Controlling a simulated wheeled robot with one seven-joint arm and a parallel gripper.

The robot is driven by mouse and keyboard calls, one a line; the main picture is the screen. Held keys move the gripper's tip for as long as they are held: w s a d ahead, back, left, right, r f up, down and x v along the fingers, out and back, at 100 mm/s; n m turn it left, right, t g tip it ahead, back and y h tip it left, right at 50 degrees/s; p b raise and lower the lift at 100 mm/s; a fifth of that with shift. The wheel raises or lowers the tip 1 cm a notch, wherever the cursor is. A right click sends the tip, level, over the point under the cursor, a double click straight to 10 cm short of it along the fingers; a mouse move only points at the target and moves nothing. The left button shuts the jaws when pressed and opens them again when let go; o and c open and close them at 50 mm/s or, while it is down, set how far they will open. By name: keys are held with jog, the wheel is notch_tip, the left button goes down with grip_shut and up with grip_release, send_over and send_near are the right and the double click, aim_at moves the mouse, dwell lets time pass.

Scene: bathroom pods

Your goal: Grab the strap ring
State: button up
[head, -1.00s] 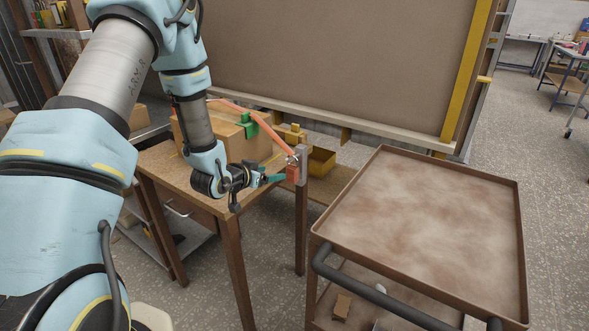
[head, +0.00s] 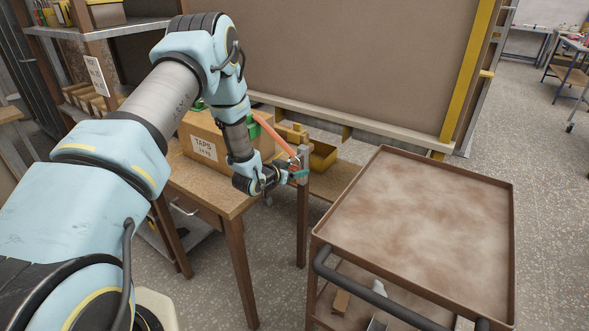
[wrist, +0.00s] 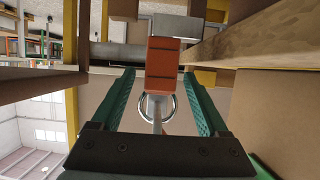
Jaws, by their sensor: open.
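The strap ring (wrist: 174,106) is a metal loop in the wrist view, between my gripper's two green fingers (wrist: 159,74). A pale rod-like piece crosses its middle. An orange block (wrist: 163,62) sits just beyond it, against a grey metal piece. I see no finger touching the ring. In the head view my gripper (head: 297,173) is open at the grey post plate on the table's right corner. The orange strap (head: 273,134) slopes from the box down to that corner. The ring cannot be made out there.
A cardboard box (head: 203,140) marked TAPS stands on the wooden table (head: 225,202), left of my gripper. A brown cart (head: 415,215) with an empty top tray stands close on the right. A large brown panel (head: 350,60) rises behind.

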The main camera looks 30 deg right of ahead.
jog(key=shift+w+d+f, duration=0.1)
jog(key=shift+d, duration=0.05)
jog(key=shift+c, duration=0.4)
grip_shut()
